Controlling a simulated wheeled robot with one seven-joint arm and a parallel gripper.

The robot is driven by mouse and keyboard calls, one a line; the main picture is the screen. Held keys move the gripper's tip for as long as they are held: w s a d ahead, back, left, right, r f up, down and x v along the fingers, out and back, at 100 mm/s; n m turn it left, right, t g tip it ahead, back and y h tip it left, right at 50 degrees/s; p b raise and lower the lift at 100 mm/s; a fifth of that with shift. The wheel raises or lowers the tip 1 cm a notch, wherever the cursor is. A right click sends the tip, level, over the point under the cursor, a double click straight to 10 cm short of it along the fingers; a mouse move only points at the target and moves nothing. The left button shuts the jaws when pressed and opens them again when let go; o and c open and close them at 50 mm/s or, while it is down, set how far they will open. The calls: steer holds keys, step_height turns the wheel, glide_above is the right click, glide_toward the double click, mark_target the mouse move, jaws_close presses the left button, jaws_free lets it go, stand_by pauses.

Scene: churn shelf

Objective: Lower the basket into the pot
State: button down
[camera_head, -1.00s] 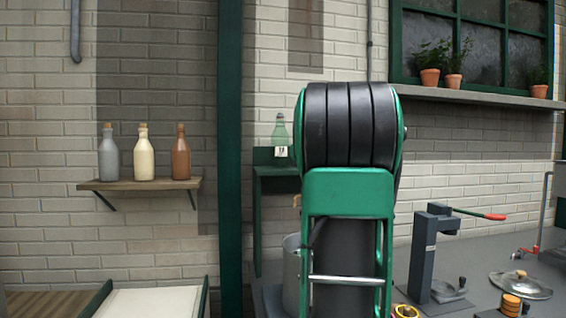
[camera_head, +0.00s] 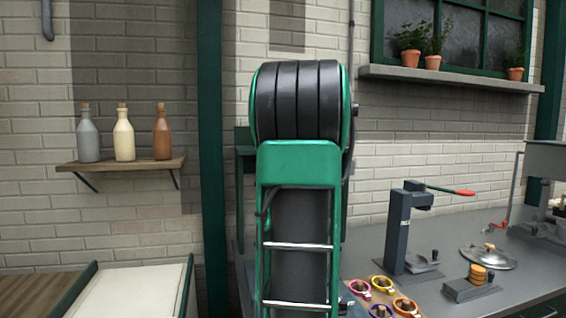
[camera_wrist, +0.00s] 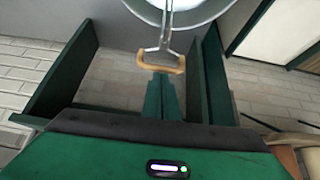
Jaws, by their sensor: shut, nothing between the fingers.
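In the wrist view, the basket's handle (camera_wrist: 166,35) is a metal frame with a tan wooden grip (camera_wrist: 160,64). It runs up to a round metal vessel (camera_wrist: 215,10) with a pale inside, cut off by the top edge; this looks like the pot. I cannot tell how the basket's body sits relative to the pot. My gripper (camera_wrist: 163,80) is shut and empty, its green fingers pointing at the wooden grip and close to it in the picture. Contact is not clear. In the head view my arm hides the pot, basket and gripper.
Green upright panels (camera_wrist: 62,72) (camera_wrist: 215,75) flank my gripper in the wrist view. In the head view, a grey press (camera_head: 398,230), a lid (camera_head: 487,258) and colored rings (camera_head: 382,285) stand on the counter at right. A wall shelf (camera_head: 120,165) holds three bottles.

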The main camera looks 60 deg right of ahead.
steer(key=w+d+r+v, duration=0.1)
steer(key=v, duration=1.1)
steer(key=shift+r, duration=0.3)
steer(key=shift+w+a, duration=0.15)
steer(key=shift+a, duration=0.05)
steer(key=w+a+f+n+g+y, duration=0.15)
steer(key=a+f+y, duration=0.25)
steer(key=a+f, duration=1.6)
steer(key=s+a+f+g, duration=0.1)
steer(key=s+a+f, duration=0.5)
steer(key=f, duration=0.3)
steer(key=s+a+f+g+y, duration=0.1)
steer(key=s+a+f+g, duration=0.1)
steer(key=s+a+f, duration=0.5)
steer(key=shift+s+a+f+n, duration=0.15)
steer(key=shift+a+f+n, duration=0.3)
steer(key=shift+a+f, duration=0.5)
steer(key=shift+d, duration=0.1)
